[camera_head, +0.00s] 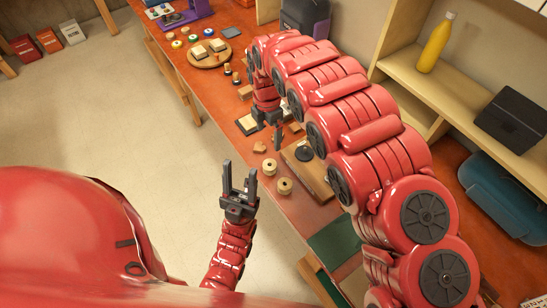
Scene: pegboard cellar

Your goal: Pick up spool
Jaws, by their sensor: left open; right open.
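Two pale wooden spools stand on the orange-red bench: one spool (269,167) and, just nearer and to the right, a second spool (284,186). My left gripper (240,176) is raised with its two dark fingers apart and nothing between them. In the picture it lies just left of the spools, apart from them. My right gripper (278,138) points down over the bench beyond the spools, close to some small wooden pieces. It looks empty, but its fingers are small and partly hard to make out.
A wooden board (309,178) with a dark round piece (304,153) lies right of the spools. A small wooden block (260,147) is behind them. A round wooden tray (210,54) stands farther back. A shelf with a yellow bottle (436,43) rises at right.

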